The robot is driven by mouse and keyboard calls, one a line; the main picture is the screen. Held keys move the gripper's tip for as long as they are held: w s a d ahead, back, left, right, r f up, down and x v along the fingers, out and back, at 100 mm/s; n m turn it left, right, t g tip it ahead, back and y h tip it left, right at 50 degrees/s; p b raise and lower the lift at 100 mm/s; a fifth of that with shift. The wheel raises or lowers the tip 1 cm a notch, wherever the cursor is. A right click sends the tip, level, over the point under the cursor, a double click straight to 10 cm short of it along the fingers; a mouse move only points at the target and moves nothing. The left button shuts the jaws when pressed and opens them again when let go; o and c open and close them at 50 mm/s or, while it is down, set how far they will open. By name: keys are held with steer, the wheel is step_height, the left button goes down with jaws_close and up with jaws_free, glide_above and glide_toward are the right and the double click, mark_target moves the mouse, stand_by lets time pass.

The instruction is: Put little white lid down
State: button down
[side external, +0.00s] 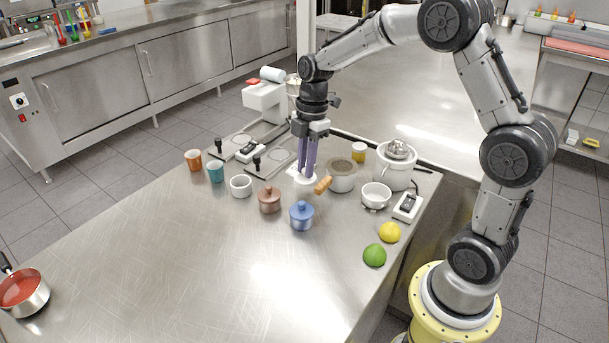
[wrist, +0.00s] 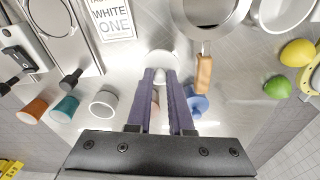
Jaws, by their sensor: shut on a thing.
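The little white lid (side external: 300,179) is between the fingertips of my gripper (side external: 305,170), which points straight down. In the wrist view the lid (wrist: 161,58) shows as a white disc at the ends of my purple fingers (wrist: 160,78), shut on it. The lid is near the worktop, behind the brown and blue pots; I cannot tell whether it touches the surface. A small white open pot (side external: 241,186) stands to the left, with no lid on it. It also shows in the wrist view (wrist: 103,103).
The lidded brown pot (side external: 269,201) and blue pot (side external: 301,218) stand close in front. A saucepan (side external: 343,180) with a wooden handle (side external: 323,185) is just right. A printed sign (wrist: 113,20) reads "WHITE ONE". The front worktop (side external: 190,260) has free room.

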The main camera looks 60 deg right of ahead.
steer(key=shift+w+f, duration=0.15)
steer(key=shift+f, duration=0.75)
steer(key=shift+w+f, duration=0.1)
steer(key=shift+f, duration=0.8)
steer(key=shift+f, duration=0.15)
steer(key=c, duration=0.8)
jaws_free()
step_height(320, 180, up, 12)
steer(key=d, duration=0.1)
steer(key=s+a+r+m+t+h, duration=0.1)
steer(key=s+a+r+m, duration=0.15)
steer(key=s, duration=0.25)
steer(key=s+a+r+m+t, duration=0.1)
steer(key=s+a+r+m, duration=0.15)
steer(key=s+m, duration=0.2)
steer(key=s+a+m+t, duration=0.1)
steer(key=s+m, duration=0.2)
steer(key=s, duration=0.1)
steer(key=s+f+m+t, duration=0.1)
steer(key=s+m, duration=0.2)
steer(key=s, duration=0.2)
steer(key=s+a+f+m+t, duration=0.1)
steer(key=s+m, duration=0.1)
steer(key=s, duration=0.3)
steer(key=shift+a+f+m, duration=0.2)
steer(key=shift+a+m, duration=0.15)
steer(key=shift+m, duration=0.05)
